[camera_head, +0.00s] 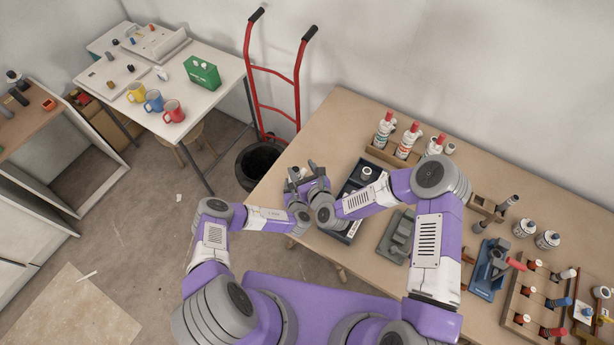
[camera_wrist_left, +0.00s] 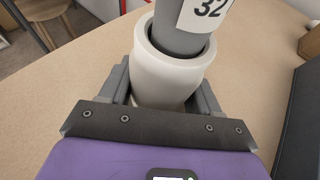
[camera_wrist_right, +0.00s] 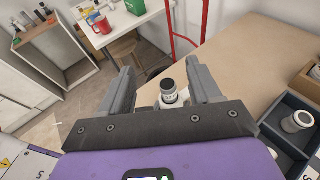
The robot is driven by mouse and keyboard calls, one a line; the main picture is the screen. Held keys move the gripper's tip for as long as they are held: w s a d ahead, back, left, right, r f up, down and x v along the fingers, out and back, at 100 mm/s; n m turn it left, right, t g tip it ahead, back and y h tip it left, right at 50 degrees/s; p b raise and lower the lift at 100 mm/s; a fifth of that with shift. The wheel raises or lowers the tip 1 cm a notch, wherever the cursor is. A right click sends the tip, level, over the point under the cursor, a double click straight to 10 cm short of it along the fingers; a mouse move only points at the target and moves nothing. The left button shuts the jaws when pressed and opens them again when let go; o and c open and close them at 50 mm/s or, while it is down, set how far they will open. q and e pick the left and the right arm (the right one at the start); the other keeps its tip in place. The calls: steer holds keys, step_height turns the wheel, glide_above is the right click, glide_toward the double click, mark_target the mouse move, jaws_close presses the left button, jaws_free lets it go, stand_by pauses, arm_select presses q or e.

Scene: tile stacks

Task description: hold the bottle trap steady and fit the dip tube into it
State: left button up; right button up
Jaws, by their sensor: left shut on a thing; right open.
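The bottle trap (camera_wrist_left: 168,75) is a white, cup-like body in the left wrist view. My left gripper (camera_wrist_left: 165,88) is shut on it, one finger on each side. The dip tube (camera_wrist_left: 205,28) is grey with a label reading 32. Its lower end is inside the trap's open mouth; how deep it sits is hidden. In the right wrist view, the tube's dark open top (camera_wrist_right: 168,86) shows between the fingers of my open right gripper (camera_wrist_right: 164,82), with space on both sides. In the head view my right gripper (camera_head: 306,174) largely hides both parts and the left gripper.
A dark compartment tray (camera_wrist_right: 264,126) with a white fitting (camera_wrist_right: 298,120) is beside the grippers on the workbench (camera_head: 330,125). A grey clamp-like tool (camera_head: 398,236) and several bottles stand farther right. A red hand truck (camera_head: 272,108) stands beyond the bench's left edge.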

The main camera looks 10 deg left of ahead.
steer(key=shift+v, duration=1.85)
arm_select(q)
steer(key=o, duration=1.2)
